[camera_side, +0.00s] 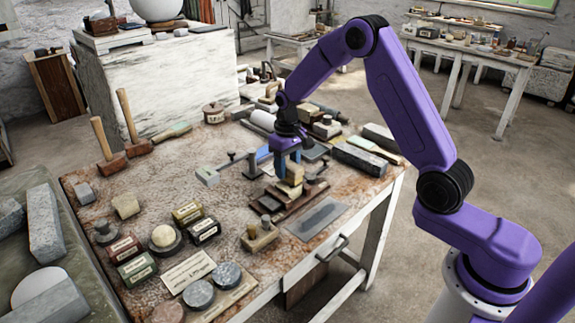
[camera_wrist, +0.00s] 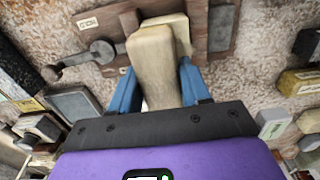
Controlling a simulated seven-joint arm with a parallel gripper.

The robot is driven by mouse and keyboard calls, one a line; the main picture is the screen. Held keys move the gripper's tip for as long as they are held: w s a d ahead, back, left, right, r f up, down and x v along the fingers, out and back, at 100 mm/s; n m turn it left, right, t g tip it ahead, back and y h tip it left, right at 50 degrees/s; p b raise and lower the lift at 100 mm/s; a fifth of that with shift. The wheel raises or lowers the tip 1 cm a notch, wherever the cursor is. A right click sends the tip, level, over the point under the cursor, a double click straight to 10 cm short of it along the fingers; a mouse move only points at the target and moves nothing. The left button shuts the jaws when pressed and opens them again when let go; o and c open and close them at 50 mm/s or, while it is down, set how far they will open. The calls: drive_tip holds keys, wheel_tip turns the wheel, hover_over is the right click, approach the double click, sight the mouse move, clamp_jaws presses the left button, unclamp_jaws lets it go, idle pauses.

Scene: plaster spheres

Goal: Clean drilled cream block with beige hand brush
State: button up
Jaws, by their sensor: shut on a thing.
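My gripper (camera_side: 286,163) is low over the middle of the table, its blue fingers pointing down. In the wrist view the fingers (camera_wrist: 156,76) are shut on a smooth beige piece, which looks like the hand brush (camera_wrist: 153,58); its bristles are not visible. A cream block, likely the drilled cream block (camera_wrist: 181,28), lies just beyond the brush on a brown wooden fixture (camera_wrist: 221,30). The brush overlaps the block in this view; I cannot tell whether they touch. In the side view the fixture (camera_side: 290,205) is under the gripper, and any drilled holes are too small to see.
A metal clamp knob (camera_wrist: 102,50) sits left of the block in the wrist view. On the table are a grey plate (camera_side: 318,217), a small block with pegs (camera_side: 258,236), labelled tins (camera_side: 187,212) and mallets (camera_side: 133,130). Stone bars (camera_side: 357,158) lie right of the gripper.

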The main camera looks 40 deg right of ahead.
drive_tip(key=shift+f, duration=0.55)
drive_tip(key=shift+w, duration=1.1)
drive_tip(key=shift+s, duration=2.2)
drive_tip(key=shift+w, duration=2.2)
